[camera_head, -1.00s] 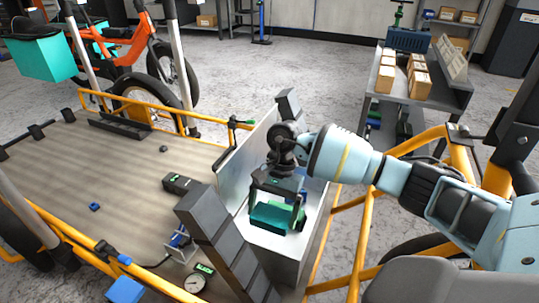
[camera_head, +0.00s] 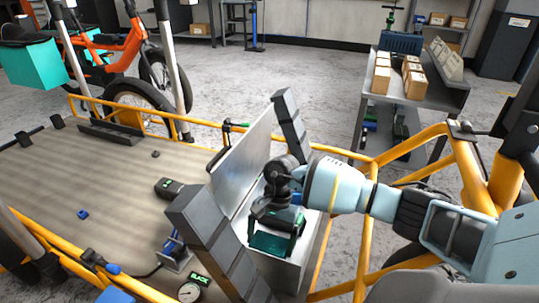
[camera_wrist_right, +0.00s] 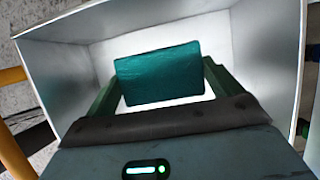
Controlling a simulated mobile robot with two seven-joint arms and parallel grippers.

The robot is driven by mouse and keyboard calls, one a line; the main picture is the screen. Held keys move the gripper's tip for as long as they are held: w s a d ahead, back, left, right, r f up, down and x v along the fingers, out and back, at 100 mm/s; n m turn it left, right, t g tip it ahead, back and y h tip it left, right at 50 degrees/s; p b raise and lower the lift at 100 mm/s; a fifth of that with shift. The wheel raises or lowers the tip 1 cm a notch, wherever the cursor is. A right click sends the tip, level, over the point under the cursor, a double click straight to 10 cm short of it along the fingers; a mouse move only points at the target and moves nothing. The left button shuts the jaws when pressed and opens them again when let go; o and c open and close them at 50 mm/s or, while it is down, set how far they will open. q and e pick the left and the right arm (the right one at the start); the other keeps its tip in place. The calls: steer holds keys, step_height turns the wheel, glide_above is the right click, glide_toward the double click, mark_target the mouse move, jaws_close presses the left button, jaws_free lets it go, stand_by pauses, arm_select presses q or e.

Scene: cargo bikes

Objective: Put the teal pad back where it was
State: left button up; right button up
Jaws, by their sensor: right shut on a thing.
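The teal pad (camera_head: 270,243) is held by my right gripper (camera_head: 275,236) inside an open-topped, light metal box (camera_head: 318,238) on the cargo bike. In the right wrist view the teal pad (camera_wrist_right: 158,75) sits between the two green fingers (camera_wrist_right: 157,95), with pale box walls around it. The right gripper is shut on the pad. I cannot tell whether the pad touches the box floor. My left gripper is in neither view.
The wooden bed (camera_head: 75,180) holds a few small items. A cart (camera_head: 420,95) with cartons stands behind.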

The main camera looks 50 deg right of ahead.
steer(key=shift+f, duration=0.1)
steer(key=o, duration=0.8)
steer(key=shift+c, duration=0.2)
steer(key=shift+r, duration=0.2)
steer(key=p+v, duration=0.3)
steer(key=v, duration=0.9)
